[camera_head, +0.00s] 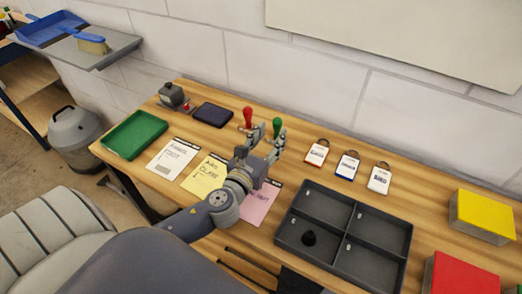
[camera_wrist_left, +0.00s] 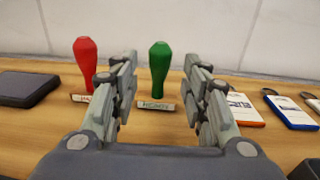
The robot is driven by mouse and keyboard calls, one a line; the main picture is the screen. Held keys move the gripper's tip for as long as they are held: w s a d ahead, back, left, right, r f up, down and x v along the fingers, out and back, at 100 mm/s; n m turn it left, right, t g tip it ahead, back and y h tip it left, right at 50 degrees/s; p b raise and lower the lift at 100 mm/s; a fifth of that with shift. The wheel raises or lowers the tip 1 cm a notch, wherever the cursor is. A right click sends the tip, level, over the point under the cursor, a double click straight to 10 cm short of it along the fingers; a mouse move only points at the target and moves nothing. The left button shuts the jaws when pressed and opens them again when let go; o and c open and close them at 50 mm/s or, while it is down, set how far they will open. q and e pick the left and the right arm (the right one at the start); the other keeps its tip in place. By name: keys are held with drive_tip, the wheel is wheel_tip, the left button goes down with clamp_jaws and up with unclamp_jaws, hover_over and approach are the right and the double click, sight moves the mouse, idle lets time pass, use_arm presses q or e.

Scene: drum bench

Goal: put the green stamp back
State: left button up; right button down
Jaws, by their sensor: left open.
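The green stamp (camera_head: 277,124) stands upright at the back of the bench. My left gripper (camera_head: 263,138) is open and empty, reaching toward the wall just in front of the stamp. It also shows open in the left wrist view (camera_wrist_left: 160,82), with no finger clearly touching the stamp. My right gripper is not in view.
A red stamp (camera_head: 248,115) stands just left of the green one. A dark ink pad (camera_head: 212,114), paper cards (camera_head: 204,176), tagged badges (camera_head: 317,153) and a grey divided tray (camera_head: 296,194) surround the arm. A green tray (camera_head: 134,134) lies at the left end.

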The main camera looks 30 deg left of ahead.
use_arm(q)
drive_tip(key=shift+s+d+r+b, duration=0.15)
drive_tip(key=shift+s+b, duration=0.1)
drive_tip(key=shift+s, duration=1.2)
drive_tip(key=shift+s+d+f+b, duration=0.1)
drive_tip(key=shift+s+d+b, duration=0.1)
drive_tip(key=shift+s, duration=1.2)
